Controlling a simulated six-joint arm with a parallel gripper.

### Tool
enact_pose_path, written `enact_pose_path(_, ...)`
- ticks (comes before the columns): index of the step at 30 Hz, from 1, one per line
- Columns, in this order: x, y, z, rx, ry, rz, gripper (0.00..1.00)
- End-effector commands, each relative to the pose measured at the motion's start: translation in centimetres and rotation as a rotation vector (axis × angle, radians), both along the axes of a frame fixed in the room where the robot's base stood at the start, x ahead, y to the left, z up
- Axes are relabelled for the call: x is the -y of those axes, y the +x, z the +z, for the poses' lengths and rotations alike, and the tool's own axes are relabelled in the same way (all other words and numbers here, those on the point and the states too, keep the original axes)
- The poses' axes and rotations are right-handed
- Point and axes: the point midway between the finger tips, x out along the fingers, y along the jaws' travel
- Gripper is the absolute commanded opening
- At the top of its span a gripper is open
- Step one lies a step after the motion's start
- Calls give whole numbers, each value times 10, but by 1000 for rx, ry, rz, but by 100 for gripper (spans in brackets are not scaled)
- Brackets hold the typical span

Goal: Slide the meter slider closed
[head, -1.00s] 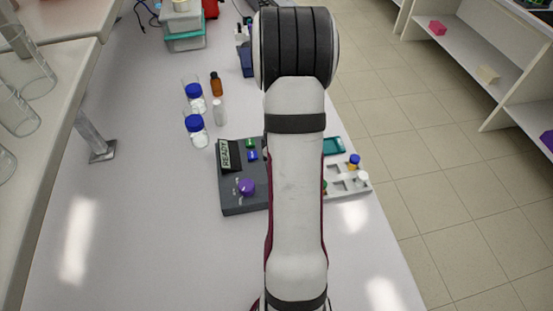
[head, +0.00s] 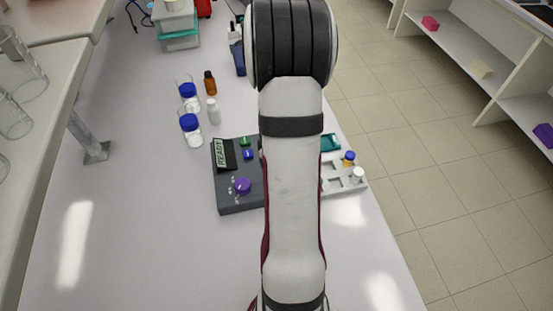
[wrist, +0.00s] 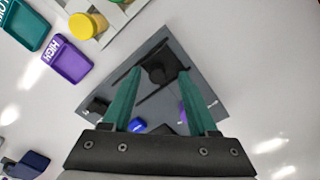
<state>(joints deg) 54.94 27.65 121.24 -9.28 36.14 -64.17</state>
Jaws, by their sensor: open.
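The dark grey meter box (head: 238,201) stands on the white table in the head view. It carries a READY display (head: 219,154), a purple knob (head: 241,186) and green and blue buttons. My arm hides its right part. In the wrist view the box's dark panel (wrist: 178,48) carries a black slider knob (wrist: 158,74) on a dark slot line. My gripper (wrist: 160,70) is open, with its teal fingers on either side of the slider knob. I cannot tell whether either finger touches it. The gripper is hidden in the head view.
A purple tray marked HIGH (wrist: 66,61) and a teal tray (wrist: 27,25) lie beside the box. A pale rack (wrist: 113,17) holds a yellow-capped vial (wrist: 88,24). The table's left front is clear.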

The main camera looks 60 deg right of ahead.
Motion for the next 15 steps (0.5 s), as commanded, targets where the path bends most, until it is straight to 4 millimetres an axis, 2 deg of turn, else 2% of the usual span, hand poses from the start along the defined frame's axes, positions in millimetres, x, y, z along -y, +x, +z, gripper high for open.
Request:
enact_pose_path(5, 1, 1, 45, 5, -6, -1, 59)
enact_pose_path(9, 1, 1, 91, 4, -6, 0, 59)
enact_pose_path(12, 1, 0, 118, 3, -4, -1, 59)
enact_pose_path(15, 0, 0, 136, 1, -2, 0, 59)
